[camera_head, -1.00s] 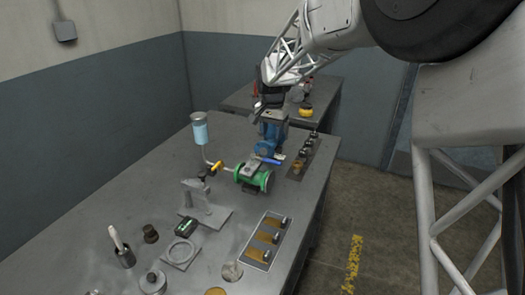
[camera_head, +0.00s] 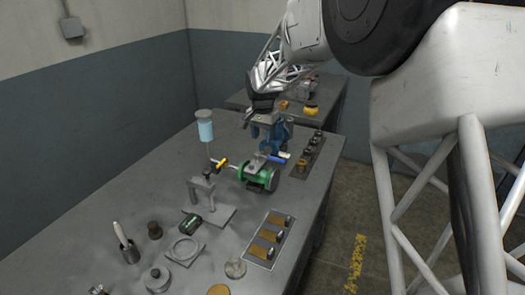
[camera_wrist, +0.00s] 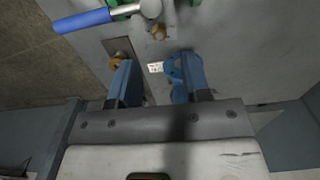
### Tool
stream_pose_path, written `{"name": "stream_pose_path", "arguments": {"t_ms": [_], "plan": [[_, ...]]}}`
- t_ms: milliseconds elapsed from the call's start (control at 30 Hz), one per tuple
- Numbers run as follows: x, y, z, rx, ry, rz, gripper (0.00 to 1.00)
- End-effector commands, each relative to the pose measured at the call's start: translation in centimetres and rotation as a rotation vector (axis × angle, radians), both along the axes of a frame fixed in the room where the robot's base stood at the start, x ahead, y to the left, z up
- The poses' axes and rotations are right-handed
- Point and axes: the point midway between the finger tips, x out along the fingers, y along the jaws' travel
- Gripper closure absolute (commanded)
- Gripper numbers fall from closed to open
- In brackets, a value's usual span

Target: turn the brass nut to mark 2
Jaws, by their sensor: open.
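A second brass piece (camera_wrist: 116,60) sits on a dark plate, partly behind the left finger. In the head view my gripper (camera_head: 266,122) hangs just behind the green valve (camera_head: 258,175) with the blue handle (camera_head: 278,158).
A blue vice-like body (camera_wrist: 176,80) shows by the right finger. A plate with several knobs (camera_head: 311,150) lies right of the valve. A tray with brown pieces (camera_head: 266,252) lies in front.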

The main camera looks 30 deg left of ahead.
Motion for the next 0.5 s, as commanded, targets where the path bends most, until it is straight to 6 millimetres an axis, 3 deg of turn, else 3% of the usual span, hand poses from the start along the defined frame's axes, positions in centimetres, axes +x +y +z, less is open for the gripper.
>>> {"name": "stream_pose_path", "arguments": {"t_ms": [500], "plan": [[0.0, 0.0, -5.7, -0.002, 0.002, 0.000, 0.56]]}}
